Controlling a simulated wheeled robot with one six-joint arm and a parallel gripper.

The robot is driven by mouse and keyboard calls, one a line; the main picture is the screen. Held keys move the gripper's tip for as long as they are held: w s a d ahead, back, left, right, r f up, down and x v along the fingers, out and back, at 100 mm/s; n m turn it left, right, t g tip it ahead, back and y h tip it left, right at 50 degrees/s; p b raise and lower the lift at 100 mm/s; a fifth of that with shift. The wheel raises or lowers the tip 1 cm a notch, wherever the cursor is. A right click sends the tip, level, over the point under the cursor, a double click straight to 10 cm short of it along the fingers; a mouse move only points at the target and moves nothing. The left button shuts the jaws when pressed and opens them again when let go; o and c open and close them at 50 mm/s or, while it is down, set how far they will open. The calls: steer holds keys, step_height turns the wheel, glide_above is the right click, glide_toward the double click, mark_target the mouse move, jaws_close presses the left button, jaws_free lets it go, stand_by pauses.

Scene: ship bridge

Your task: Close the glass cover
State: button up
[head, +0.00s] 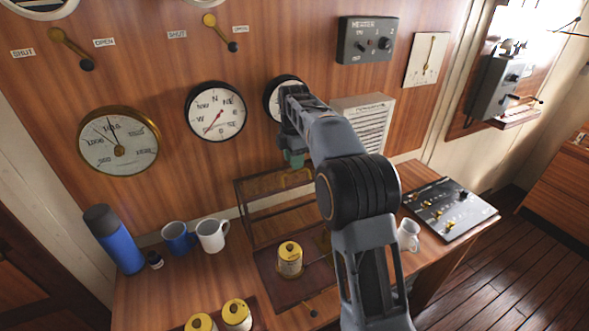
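The glass cover (240,206) is a clear, box-shaped lid with a dark frame. It stands raised at the back of a shallow wooden base (270,279) on the desk, so the base is open to view. A yellow-topped canister (290,260) sits on the base, and a small dark knob (312,313) is at its front edge. My arm reaches up over the right side of the cover and hides part of it. My gripper (295,175) points down by the cover's upper edge. Its fingers are small and partly hidden; I cannot tell whether they touch the cover.
On the desk, a blue flask (113,241), a blue mug (178,238) and a white mug (212,236) stand left. Two more yellow-topped canisters (236,314) are at the front. A white jug (408,236) and a control panel (445,208) are right. Gauges line the wall behind.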

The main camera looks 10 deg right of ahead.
steer(key=shift+f, duration=1.7)
jaws_close()
